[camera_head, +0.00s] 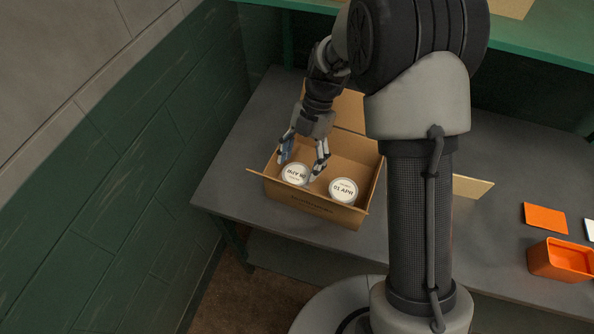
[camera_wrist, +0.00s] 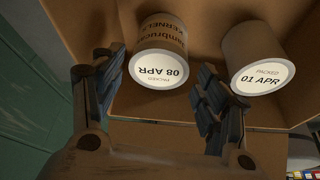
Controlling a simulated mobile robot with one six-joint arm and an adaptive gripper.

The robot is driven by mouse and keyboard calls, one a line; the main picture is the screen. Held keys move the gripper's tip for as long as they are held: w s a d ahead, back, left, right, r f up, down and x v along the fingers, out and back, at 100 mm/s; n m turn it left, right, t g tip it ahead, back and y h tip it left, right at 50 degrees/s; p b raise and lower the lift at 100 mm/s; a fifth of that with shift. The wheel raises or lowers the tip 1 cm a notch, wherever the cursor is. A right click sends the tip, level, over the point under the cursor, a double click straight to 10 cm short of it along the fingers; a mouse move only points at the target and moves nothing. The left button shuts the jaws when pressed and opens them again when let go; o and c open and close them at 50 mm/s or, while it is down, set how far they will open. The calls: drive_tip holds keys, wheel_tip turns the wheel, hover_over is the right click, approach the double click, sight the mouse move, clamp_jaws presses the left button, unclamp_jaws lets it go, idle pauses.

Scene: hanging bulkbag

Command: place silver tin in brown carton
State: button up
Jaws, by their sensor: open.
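The brown carton (camera_head: 312,204) stands open on the grey table. Two tins with white lids are in it. The left tin (camera_head: 295,174) has a lid reading "08 APR" and a body with dark lettering in the wrist view (camera_wrist: 160,60). The right tin (camera_head: 343,190) has a lid reading "01 APR" and a plainer greyish body in the wrist view (camera_wrist: 255,60). I cannot tell for sure which is the silver one. My gripper (camera_head: 300,163) reaches down at the carton, open, its fingers spread on either side of the left tin. Contact is not clear.
A green wall (camera_head: 130,170) runs close on the left. An orange bin (camera_head: 560,262) and an orange flat piece (camera_head: 545,218) are at the right. A green shelf (camera_head: 540,45) is behind. The table left of the carton is clear.

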drive_tip(key=d+r+m+t+p, duration=0.1)
drive_tip(key=d+r+m, duration=0.3)
drive_tip(key=r, duration=0.9)
drive_tip(key=s+d+r+m+t+h, duration=0.1)
drive_tip(key=s+d+r+m+t, duration=0.1)
drive_tip(key=s+m, duration=0.5)
drive_tip(key=s+d+r+m+t, duration=0.2)
drive_tip(key=s+d+r+m, duration=0.1)
drive_tip(key=s+m, duration=0.4)
drive_tip(key=s+d+r+m+t+h, duration=0.1)
drive_tip(key=s+d+r+m+t, duration=0.1)
drive_tip(key=s+m, duration=0.5)
wheel_tip(320, 180, up, 2)
drive_tip(key=m+t, duration=0.1)
drive_tip(key=m, duration=0.2)
drive_tip(key=shift+s+d+r+m+h, duration=0.15)
drive_tip(key=shift+d+m+h, duration=0.05)
drive_tip(key=shift+m+h, duration=0.1)
drive_tip(key=shift+d, duration=0.1)
